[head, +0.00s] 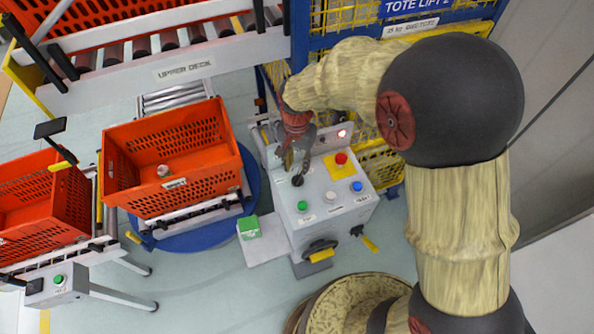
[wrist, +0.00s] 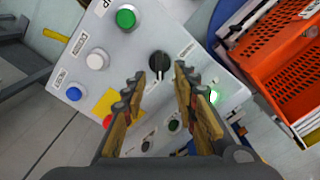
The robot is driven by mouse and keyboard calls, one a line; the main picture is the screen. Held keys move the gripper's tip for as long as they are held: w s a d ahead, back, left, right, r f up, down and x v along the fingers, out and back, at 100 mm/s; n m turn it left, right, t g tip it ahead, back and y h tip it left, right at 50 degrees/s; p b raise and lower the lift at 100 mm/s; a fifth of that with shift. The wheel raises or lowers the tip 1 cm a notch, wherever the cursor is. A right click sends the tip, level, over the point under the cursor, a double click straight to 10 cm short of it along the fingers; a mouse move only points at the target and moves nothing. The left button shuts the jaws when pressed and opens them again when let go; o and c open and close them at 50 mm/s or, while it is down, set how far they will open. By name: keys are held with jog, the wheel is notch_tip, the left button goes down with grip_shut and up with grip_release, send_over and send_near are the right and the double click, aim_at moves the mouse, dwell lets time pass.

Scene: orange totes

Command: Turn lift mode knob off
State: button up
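The control box (head: 318,215) is a light grey console with buttons on its sloped top. A black rotary knob (head: 297,181) sits at the top left of that panel, and it also shows in the wrist view (wrist: 159,62). I take it to be the lift mode knob; its label is not readable. My gripper (head: 298,166) points down over the knob. In the wrist view, the gripper (wrist: 158,74) is open, with the knob between and just beyond its fingertips. I cannot tell whether either finger touches it. The knob's setting is unclear.
The panel also has a green button (head: 302,205), a white button (head: 330,196), a blue button (head: 357,186) and a red button (head: 341,158) on yellow. An orange tote (head: 175,200) stands on rollers at left. A blue-and-yellow lift frame rises behind.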

aim_at(297, 178)
notch_tip(297, 178, down, 7)
jog(key=shift+r, duration=0.1)
jog(key=shift+c, duration=0.6)
grip_shut()
